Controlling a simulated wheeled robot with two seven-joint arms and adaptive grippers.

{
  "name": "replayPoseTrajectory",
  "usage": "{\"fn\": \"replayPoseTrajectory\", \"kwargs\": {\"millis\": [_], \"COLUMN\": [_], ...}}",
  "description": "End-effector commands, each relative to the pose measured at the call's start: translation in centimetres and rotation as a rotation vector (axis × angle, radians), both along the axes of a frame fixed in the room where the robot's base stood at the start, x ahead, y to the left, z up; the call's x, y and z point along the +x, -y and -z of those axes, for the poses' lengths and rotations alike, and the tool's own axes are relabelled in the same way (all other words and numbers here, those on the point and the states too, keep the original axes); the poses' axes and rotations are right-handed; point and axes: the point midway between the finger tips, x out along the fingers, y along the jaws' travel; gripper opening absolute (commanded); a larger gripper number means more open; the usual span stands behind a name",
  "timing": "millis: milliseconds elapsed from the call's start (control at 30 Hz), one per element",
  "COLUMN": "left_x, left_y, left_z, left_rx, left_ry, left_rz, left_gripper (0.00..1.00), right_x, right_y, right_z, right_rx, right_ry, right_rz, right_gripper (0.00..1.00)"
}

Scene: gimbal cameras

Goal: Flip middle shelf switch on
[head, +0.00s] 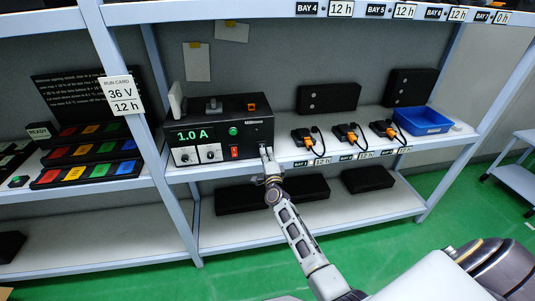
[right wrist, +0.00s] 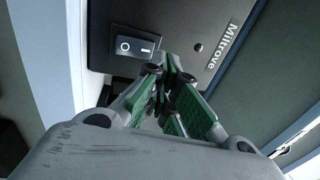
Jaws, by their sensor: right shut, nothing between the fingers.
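A black power unit (head: 218,128) with a green "1.0 A" readout stands on the middle shelf (head: 225,165). A red switch (head: 235,152) is on its front. My right gripper (head: 264,152) is shut and empty at the lower right of that front. In the right wrist view, a dark rocker switch (right wrist: 133,46) marked with a circle and a dash is on a dark panel labelled "Miltrove" (right wrist: 221,45). The right gripper's green-padded fingers (right wrist: 167,72) are just right of and below this rocker. Contact and the rocker's tilt cannot be told. My left gripper is out of view.
Several orange-and-black plugged devices (head: 345,133) and a blue bin (head: 421,121) are to the right on the shelf. Black boxes (head: 243,198) lie on the lower shelf. A shelf post (head: 145,135) with a "36 V, 12 h" card (head: 121,95) stands to the left.

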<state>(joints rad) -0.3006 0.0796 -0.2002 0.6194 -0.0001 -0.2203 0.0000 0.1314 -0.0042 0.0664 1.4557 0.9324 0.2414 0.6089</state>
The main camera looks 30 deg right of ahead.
Motion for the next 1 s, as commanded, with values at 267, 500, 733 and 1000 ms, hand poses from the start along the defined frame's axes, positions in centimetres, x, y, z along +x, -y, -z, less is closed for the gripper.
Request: {"fn": "replayPoseTrajectory", "kwargs": {"millis": [267,500,733,1000], "left_x": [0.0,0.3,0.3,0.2], "left_y": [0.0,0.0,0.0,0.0], "left_z": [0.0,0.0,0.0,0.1], "left_rx": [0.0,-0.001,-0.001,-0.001], "left_ry": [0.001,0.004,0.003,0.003], "left_rz": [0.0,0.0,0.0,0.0], "left_gripper": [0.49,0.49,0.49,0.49], "right_x": [-1.1,-2.5,-4.5,-6.9], "right_y": [-0.3,-0.6,-1.2,-1.8], "right_z": [-0.1,-0.3,-0.6,-1.0], "right_rx": [0.001,0.0,0.001,0.0], "right_ry": [0.0,-0.001,0.0,-0.001], "right_rz": [0.0,0.001,0.001,0.001], "right_gripper": [0.0,0.0,0.0,0.0]}}
